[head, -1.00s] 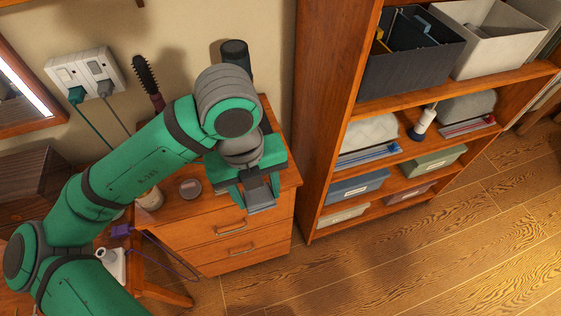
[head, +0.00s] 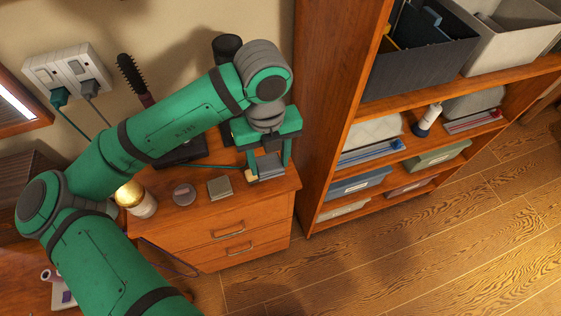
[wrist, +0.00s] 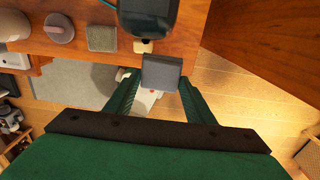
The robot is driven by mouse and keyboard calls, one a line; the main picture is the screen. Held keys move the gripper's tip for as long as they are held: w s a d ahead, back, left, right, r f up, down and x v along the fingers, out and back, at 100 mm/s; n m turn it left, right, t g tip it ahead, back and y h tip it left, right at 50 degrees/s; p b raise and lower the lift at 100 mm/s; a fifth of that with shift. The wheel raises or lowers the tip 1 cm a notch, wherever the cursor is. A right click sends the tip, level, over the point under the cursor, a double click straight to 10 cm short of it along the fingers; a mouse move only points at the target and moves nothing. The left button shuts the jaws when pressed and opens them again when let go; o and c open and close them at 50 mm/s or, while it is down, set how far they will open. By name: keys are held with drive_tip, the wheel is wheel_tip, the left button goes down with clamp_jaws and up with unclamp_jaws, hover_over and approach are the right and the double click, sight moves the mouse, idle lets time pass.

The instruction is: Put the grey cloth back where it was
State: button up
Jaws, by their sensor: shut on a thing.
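My gripper (head: 268,172) is over the right part of the wooden dresser top. It is shut on a small grey folded piece, which I take for the grey cloth (head: 270,163). In the wrist view the grey cloth (wrist: 162,71) sits between the two green fingers of my gripper (wrist: 160,95), near the dresser edge. Whether the cloth touches the dresser top is hard to tell. A separate flat grey-green square (head: 220,187) lies on the dresser (head: 205,212), left of my gripper.
A round tin (head: 184,194) and a gold-topped jar (head: 136,198) stand left of the square. A dark cylinder (head: 227,47) stands at the back by the wall. The tall wooden shelf (head: 325,110) rises close on the right. Floor (head: 420,250) in front is clear.

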drive_tip(key=w+d+f, duration=0.1)
drive_tip(key=f, duration=0.1)
drive_tip(key=w+f, duration=0.2)
drive_tip(key=w+d+f, duration=0.1)
drive_tip(key=f, duration=0.1)
drive_tip(key=shift+w+d, duration=0.3)
drive_tip(key=shift+w, duration=0.05)
wheel_tip(320, 180, down, 3)
drive_tip(key=shift+w+f, duration=0.1)
drive_tip(key=shift+f, duration=0.05)
drive_tip(key=o, duration=0.9)
drive_tip(key=shift+o, duration=0.2)
wheel_tip(320, 180, up, 12)
